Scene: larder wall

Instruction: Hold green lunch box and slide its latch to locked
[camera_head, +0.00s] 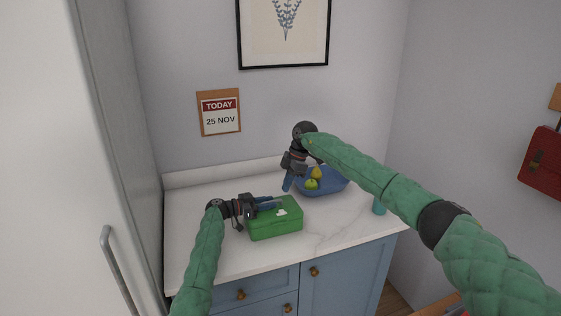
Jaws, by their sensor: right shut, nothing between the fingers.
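The green lunch box (275,226) sits on the white counter, with a small white mark on its lid. I cannot make out its latch or the latch's position. My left gripper (273,203) comes in from the left, with its blue fingers lying at the box's upper left edge. I cannot tell whether they touch or grip the box. My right gripper (287,187) points down just behind the box, shut and empty, to the left of the blue bowl.
A blue bowl (328,186) with yellow and green fruit stands behind and right of the box. A tall fridge (85,120) bounds the left side. The counter (335,225) right of the box is clear.

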